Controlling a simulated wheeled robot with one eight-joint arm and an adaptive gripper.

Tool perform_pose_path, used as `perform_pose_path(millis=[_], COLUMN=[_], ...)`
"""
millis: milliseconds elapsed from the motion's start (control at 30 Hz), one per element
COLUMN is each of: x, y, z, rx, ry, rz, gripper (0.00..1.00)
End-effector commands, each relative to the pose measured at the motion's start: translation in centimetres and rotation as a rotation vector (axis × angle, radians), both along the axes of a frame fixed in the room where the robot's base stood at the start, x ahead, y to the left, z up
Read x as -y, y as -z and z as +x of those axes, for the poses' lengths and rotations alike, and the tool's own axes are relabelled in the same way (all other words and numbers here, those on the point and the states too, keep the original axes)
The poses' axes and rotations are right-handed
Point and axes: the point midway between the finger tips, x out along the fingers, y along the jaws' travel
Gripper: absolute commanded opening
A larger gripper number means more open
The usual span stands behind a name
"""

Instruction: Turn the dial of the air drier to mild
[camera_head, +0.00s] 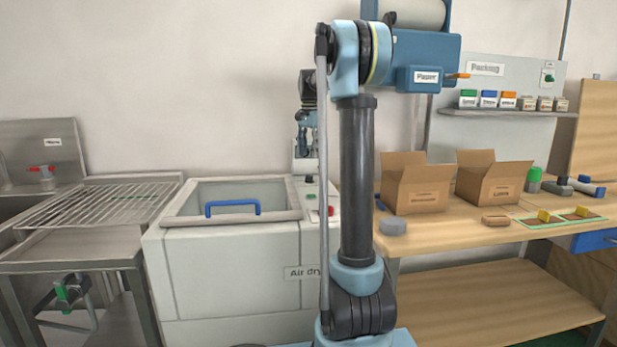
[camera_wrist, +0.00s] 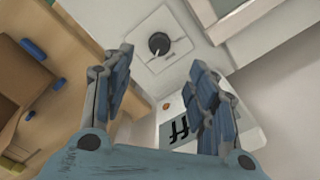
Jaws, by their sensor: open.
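The dial (camera_wrist: 159,43) is a round black knob with a light pointer mark, on a square pale plate in the wrist view. The setting words around it are too small to read. My gripper (camera_wrist: 161,60) is open, its two fingers on either side of the view, with the dial just beyond the fingertips and between them; I see no contact. The air drier (camera_head: 230,265) is the pale cabinet with an open-topped basin, left of my arm in the head view. Its label is partly hidden by my arm. I cannot make out the dial in the head view.
A blue handle (camera_head: 232,207) lies across the drier's basin. A red button (camera_head: 328,210) is at the drier's right edge. A wire rack (camera_head: 105,203) stands left. Cardboard boxes (camera_head: 415,184) sit on the wooden bench (camera_head: 440,237) at right.

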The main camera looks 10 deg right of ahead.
Motion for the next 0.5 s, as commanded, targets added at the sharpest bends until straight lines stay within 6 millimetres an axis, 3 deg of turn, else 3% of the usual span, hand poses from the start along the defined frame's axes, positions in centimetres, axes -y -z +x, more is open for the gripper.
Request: perform_pose_path(millis=[300,500], x=[0.0,0.0], y=[5.6,8.4], z=[0.0,0.0], rx=[0.0,0.001], ry=[0.0,0.0], rz=[0.0,0.0], gripper=[0.53,0.53])
